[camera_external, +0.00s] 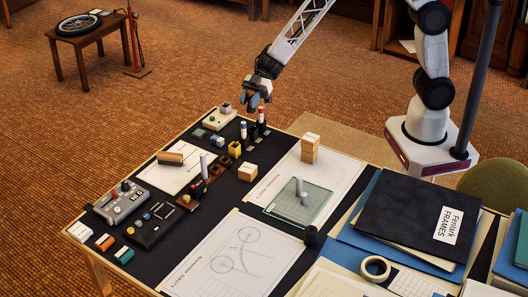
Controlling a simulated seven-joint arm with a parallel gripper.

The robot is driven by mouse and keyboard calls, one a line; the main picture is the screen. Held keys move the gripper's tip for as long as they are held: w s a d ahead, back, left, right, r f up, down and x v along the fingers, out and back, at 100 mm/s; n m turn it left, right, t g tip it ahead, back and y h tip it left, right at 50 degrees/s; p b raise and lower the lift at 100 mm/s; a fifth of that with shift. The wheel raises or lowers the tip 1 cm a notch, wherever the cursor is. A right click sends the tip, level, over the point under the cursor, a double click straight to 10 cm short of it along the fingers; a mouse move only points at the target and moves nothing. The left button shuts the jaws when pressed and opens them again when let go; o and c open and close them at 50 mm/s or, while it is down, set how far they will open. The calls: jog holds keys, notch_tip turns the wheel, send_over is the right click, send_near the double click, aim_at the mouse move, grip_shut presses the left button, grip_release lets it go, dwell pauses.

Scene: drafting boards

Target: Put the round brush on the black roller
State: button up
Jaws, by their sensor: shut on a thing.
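My gripper (254,102) is in the air above the back edge of the drafting table. It is shut on a small brownish thing (256,100), with blue showing beside it. It is too small and too covered by the fingers to tell whether this is the round brush.
Upright red-topped items (261,115) stand just below my gripper. A wooden block stack (310,149) and a glass plate (322,201) with grey cylinders stand at mid-table. A grey control box (122,204) is at left. A black folder (405,211) and tape roll (375,268) lie at right.

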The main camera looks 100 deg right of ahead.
jog(key=s+a+n+g+y, duration=0.15)
jog(key=s+a, duration=0.55)
jog(key=a, duration=0.7)
jog(key=s+a+n+g+y, duration=0.15)
jog(key=s+a, duration=0.55)
jog(key=a, duration=0.7)
jog(key=s+a+n+g, duration=0.2)
jog(key=s+a, duration=0.5)
jog(key=a, duration=0.7)
jog(key=shift+g, duration=0.3)
jog(key=shift+s+a+f, duration=0.1)
jog(key=shift+s+f, duration=0.05)
jog(key=shift+f, duration=2.5)
send_over(311, 233)
jog(key=shift+f, duration=0.7)
jog(key=shift+f, duration=0.1)
jog(key=shift+f, duration=1.65)
